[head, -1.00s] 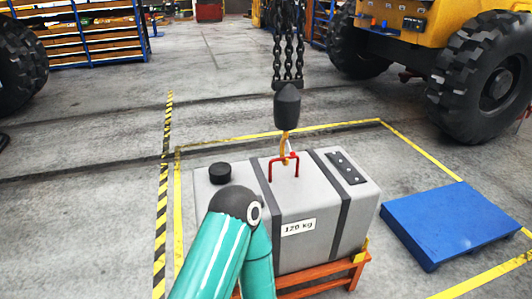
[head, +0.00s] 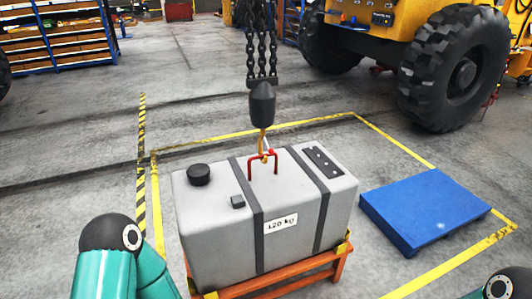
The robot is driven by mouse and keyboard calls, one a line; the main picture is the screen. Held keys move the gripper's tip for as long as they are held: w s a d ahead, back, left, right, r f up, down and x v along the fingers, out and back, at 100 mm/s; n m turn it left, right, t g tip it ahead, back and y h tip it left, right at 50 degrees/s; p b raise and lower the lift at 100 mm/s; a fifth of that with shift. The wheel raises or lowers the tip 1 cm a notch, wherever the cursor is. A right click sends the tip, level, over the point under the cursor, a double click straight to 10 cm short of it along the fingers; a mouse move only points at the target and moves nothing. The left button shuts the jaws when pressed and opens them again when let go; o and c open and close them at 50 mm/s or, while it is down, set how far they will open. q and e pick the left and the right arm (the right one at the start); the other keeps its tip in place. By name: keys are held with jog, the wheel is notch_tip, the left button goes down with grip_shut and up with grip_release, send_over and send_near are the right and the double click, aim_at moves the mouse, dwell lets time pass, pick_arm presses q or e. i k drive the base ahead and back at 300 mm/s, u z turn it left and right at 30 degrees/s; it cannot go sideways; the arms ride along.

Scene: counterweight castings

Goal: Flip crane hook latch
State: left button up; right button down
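The crane hook (head: 263,146) is yellow and hangs under a dark hook block (head: 262,104) on chains. It meets the red lifting handle (head: 263,163) on top of the grey 120 kg casting (head: 215,225). A small pale and red piece at the hook looks like the latch (head: 269,151); whether it is open or closed is too small to tell. A teal arm link of mine shows at the lower left, and a bit of my other arm at the lower right corner. Neither gripper is in view.
The casting rests on an orange stand (head: 338,262). A blue platform (head: 425,208) stands to its right. Yellow floor lines surround the area. A yellow vehicle with a large tyre (head: 455,70) is at the back right, and shelves (head: 55,35) at the back left. The floor left of the casting is clear.

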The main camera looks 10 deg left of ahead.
aim_at(270, 151)
jog(key=i, duration=1)
